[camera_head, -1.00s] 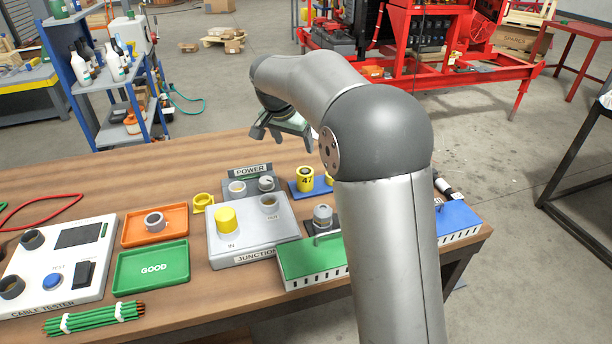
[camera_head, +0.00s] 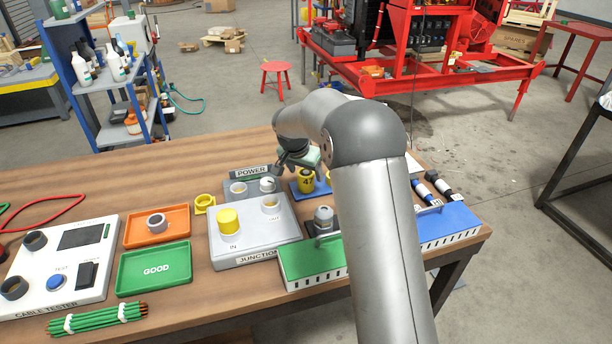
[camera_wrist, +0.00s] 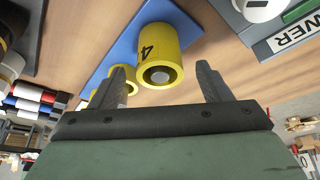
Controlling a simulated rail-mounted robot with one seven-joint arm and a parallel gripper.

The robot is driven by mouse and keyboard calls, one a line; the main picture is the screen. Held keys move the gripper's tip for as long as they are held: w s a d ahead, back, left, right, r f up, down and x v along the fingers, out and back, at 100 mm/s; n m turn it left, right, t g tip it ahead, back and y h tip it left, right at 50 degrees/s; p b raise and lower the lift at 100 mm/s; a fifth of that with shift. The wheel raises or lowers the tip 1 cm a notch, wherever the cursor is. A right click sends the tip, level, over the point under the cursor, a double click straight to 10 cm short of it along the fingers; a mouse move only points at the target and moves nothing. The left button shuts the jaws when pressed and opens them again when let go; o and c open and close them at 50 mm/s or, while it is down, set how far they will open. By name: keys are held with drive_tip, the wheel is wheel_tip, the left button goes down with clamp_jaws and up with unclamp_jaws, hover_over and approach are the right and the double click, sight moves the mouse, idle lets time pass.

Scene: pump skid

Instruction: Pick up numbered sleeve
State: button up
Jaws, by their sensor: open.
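The numbered sleeve (camera_head: 306,183) is a yellow cylinder with a black "47", standing on a small blue base (camera_head: 297,192) behind the junction box. In the wrist view the sleeve (camera_wrist: 168,40) shows its open end with a grey post inside; only the "4" is readable. My gripper (camera_head: 297,160) is just above and behind the sleeve. In the wrist view its two fingers (camera_wrist: 162,78) are apart, one on each side of the sleeve's near end, with nothing clamped. Another yellow sleeve (camera_wrist: 95,97) shows partly behind the left finger.
The junction box (camera_head: 250,237) and POWER box (camera_head: 237,196) stand to the left of the base. A green block (camera_head: 310,262) and a blue block (camera_head: 450,222) are at the front right. Orange (camera_head: 140,232) and green GOOD trays (camera_head: 155,262) lie left.

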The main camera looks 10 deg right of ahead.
drive_tip(key=shift+f, duration=0.1)
drive_tip(key=c, duration=0.9)
